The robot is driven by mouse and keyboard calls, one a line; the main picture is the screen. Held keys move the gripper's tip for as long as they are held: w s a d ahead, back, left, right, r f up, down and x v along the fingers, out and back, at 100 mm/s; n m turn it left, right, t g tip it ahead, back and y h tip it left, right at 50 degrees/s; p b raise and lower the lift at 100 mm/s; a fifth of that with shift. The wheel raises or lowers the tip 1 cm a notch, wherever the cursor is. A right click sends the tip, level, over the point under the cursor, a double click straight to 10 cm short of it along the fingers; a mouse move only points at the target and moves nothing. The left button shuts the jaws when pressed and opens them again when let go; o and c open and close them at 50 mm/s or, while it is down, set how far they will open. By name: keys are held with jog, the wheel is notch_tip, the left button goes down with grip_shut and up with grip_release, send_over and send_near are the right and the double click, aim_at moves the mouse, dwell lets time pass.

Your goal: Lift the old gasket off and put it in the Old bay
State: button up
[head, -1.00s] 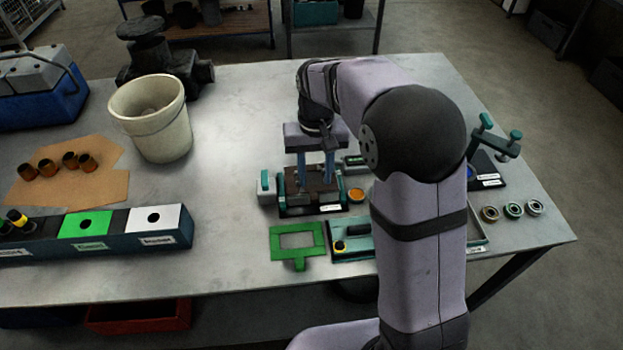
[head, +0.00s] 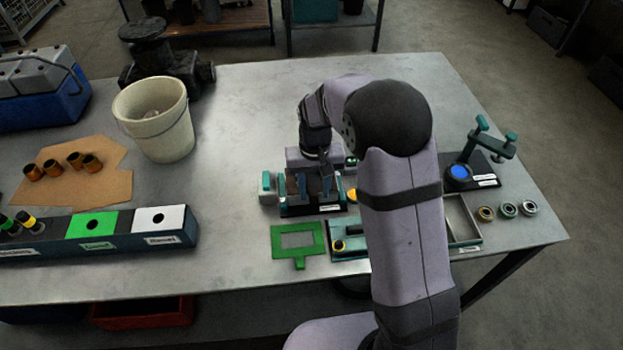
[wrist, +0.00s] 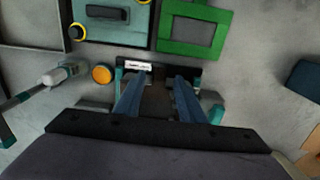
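My gripper (head: 314,190) points down over a small fixture (head: 300,211) with a black base and teal ends. Its two blue fingers are apart, with their tips low at the dark brown top of the fixture. In the wrist view, brown surface (wrist: 158,100) shows between the fingers of my gripper (wrist: 159,78). I cannot make out the old gasket's outline there. A bright green rectangular frame with a tab (head: 299,258) lies flat in front of the fixture; it also shows in the wrist view (wrist: 165,46). No label reading Old is legible.
A teal-edged tray (head: 481,243) lies partly behind my arm, its right compartment empty. A long block with green and white panels (head: 160,240) is at left. A bucket (head: 155,120) stands behind it. A teal-handled stand (head: 480,160) and several rings are at right.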

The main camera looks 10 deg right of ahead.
jog(key=shift+f, duration=0.5)
grip_shut()
jog(key=shift+r, duration=0.15)
notch_tip(320, 180, up, 10)
jog(key=b, duration=0.2)
jog(key=shift+b, duration=0.4)
